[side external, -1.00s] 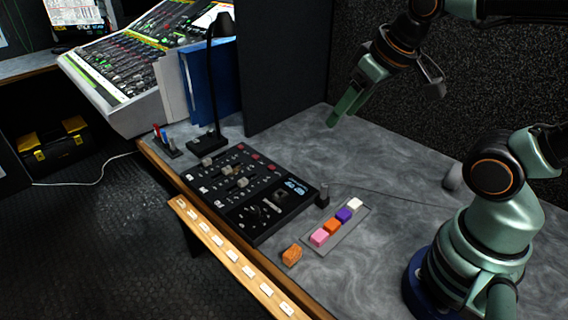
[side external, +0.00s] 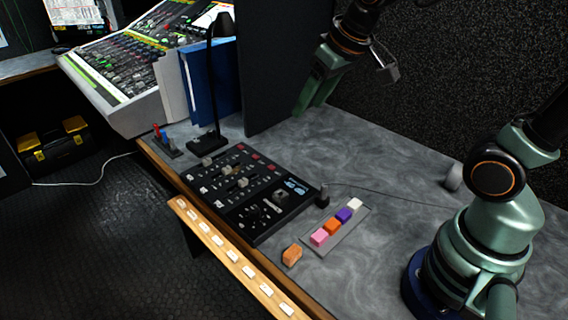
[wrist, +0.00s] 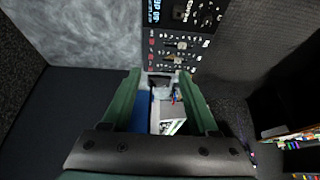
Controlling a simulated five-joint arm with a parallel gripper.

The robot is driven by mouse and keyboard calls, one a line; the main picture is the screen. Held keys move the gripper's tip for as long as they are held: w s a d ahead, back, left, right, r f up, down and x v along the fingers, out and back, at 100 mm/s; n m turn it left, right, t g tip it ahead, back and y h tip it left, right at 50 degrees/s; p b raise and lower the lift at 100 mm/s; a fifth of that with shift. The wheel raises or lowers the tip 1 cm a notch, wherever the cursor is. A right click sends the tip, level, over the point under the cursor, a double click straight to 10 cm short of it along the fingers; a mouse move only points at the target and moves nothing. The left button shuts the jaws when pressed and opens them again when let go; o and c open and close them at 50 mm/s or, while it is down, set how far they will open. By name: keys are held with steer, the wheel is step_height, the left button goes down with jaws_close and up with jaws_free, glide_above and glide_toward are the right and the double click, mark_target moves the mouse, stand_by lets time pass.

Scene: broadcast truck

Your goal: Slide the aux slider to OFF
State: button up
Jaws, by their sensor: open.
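The black control panel (side external: 222,200) lies on the grey desk and carries several slider caps, small knobs and red buttons. Light slider caps (side external: 243,182) show on its far half; the labels are too small to tell which is aux. In the wrist view the panel (wrist: 200,52) is at the top, beyond my fingertips, with slider caps (wrist: 176,45) near its middle. My gripper (side external: 308,108) is open and empty, in the air above the desk, to the right of and beyond the panel. Its two green fingers (wrist: 160,82) stand apart in the wrist view.
A black desk lamp (side external: 210,95) and blue binders (side external: 225,85) stand behind the panel. A dark partition (side external: 285,65) rises behind the desk. A tray of coloured blocks (side external: 347,233), an orange block (side external: 292,254) and a small dark post (side external: 323,194) lie to the right.

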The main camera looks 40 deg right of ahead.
steer(key=w+a+f, duration=0.4)
steer(key=w, duration=0.5)
glide_toward(226, 169)
steer(key=shift+g+y, duration=0.3)
steer(key=shift+g, duration=0.1)
steer(key=x, duration=0.5)
steer(key=w+d+x, duration=0.1)
steer(key=x, duration=0.2)
steer(key=shift+r, duration=0.1)
steer(key=shift+c, duration=0.3)
jaws_close()
steer(key=shift+s+a, duration=0.1)
steer(key=shift+a, duration=0.05)
